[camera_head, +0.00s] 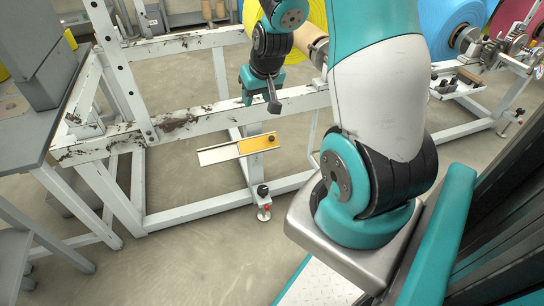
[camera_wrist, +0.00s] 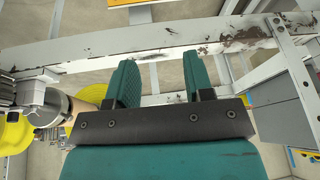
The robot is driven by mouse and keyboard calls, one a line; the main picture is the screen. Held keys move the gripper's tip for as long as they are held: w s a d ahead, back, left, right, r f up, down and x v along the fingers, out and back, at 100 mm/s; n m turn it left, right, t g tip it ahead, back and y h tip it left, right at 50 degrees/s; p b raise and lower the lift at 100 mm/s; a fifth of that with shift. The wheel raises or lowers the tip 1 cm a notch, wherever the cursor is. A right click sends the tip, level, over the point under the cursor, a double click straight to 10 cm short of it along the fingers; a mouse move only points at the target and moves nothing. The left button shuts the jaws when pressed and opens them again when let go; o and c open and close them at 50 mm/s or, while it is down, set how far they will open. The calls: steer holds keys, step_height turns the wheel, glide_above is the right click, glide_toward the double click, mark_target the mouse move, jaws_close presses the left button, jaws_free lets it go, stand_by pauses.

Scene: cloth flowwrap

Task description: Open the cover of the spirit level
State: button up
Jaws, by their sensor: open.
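A slim flat bar, which looks like the spirit level (camera_head: 217,155), shows in the head view below the long white beam. Its left part is pale. Its right part carries a yellow-orange cover (camera_head: 256,144) with a small dark spot near the right end. I cannot tell how the cover is fixed. My gripper (camera_head: 262,92) is above the bar, in front of the beam, apart from the cover. In the wrist view, my gripper (camera_wrist: 160,68) has its two teal fingers spread with nothing between them. A yellow patch at that view's top edge is cut off, so I cannot tell what it is.
The worn white beam (camera_head: 190,122) of a machine frame runs behind my gripper. A grey table (camera_head: 38,125) stands at the left. A yellow roll (camera_head: 313,14) and a blue roll (camera_head: 445,20) are at the back. Open floor (camera_head: 190,260) lies in front.

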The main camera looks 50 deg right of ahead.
steer(key=s+d+f+m+h+b, duration=0.1)
steer(key=s+d+f+b, duration=0.1)
steer(key=d+f, duration=0.5)
steer(key=b, duration=0.5)
glide_toward(272, 137)
steer(key=x, duration=0.9)
steer(key=shift+a, duration=0.1)
jaws_close()
steer(key=shift+m, duration=0.3)
